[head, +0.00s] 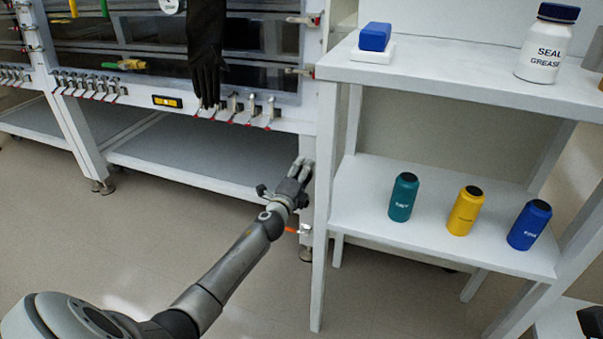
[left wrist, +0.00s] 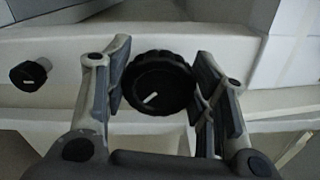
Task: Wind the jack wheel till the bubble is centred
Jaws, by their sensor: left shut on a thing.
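The jack wheel (left wrist: 160,84) is a black, ribbed wheel with a white pointer mark slanting up to the right. It shows in the left wrist view between the pads of my left gripper (left wrist: 164,88), which is shut on its rim. In the head view my left gripper (head: 299,171) is at the right front leg of the glovebox stand and hides the wheel. A dark part at the bottom right corner may be my right gripper (head: 591,321), cut off by the frame.
A smaller black knob (left wrist: 30,75) is left of the wheel. A white shelf unit (head: 440,86) stands close right of my left gripper, with teal, yellow and blue bottles below. A black glove (head: 206,45) hangs above the rail. The floor in front is clear.

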